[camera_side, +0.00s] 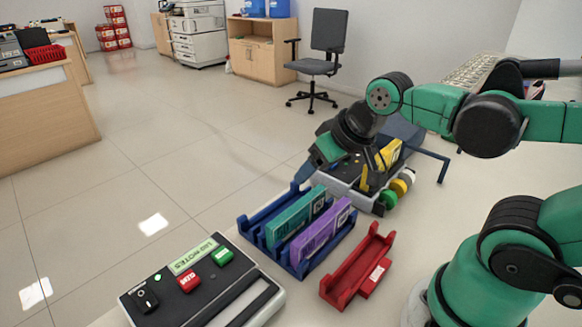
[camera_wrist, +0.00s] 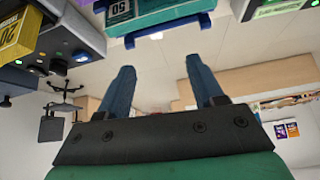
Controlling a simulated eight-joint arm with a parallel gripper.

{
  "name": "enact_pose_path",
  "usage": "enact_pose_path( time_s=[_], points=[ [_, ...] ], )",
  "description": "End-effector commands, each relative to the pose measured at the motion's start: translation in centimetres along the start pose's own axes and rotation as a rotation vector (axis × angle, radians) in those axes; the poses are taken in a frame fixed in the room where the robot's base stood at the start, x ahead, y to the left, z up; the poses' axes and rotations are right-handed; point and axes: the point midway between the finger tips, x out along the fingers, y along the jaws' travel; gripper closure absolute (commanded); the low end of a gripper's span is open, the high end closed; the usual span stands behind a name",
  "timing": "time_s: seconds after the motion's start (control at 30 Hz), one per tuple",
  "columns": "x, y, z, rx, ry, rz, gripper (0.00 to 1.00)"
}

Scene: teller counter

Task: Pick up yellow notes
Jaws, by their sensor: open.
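The yellow notes (camera_side: 389,154) stand in a grey and black counter machine (camera_side: 338,190) on the right of the side view, partly hidden by my arm. In the wrist view the yellow notes (camera_wrist: 22,36), marked 20, show at the top left, off to one side of my fingers. My gripper (camera_side: 306,173) is beside the machine, left of the yellow notes in the side view. In the wrist view my gripper (camera_wrist: 160,76) has its two blue fingers wide apart with nothing between them.
A blue rack (camera_side: 298,263) holds teal notes (camera_side: 294,215) and purple notes (camera_side: 318,230). A red holder (camera_side: 347,277) beside it looks empty. A control box (camera_side: 195,285) labelled notes stands at the front. Coloured wheels (camera_side: 400,188) stick out by the machine.

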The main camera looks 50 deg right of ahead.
Motion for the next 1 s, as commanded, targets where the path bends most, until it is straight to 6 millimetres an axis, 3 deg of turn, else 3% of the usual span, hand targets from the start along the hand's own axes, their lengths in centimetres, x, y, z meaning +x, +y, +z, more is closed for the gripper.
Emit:
enact_pose_path(
  time_s=[0.23, 0.4, 0.5, 0.7, 1.0],
  points=[
    [0.4, 9.0, -2.1, 0.61, -0.214, 0.193, 0.39],
    [0.7, 16.1, -1.4, 1.065, -0.349, 0.335, 0.39],
    [0.8, 19.0, -0.5, 1.258, -0.403, 0.396, 0.39],
    [1.0, 21.5, 0.7, 1.427, -0.448, 0.451, 0.39],
    [3.9, 21.6, 2.6, 1.432, -0.45, 0.452, 0.39]
  ],
)
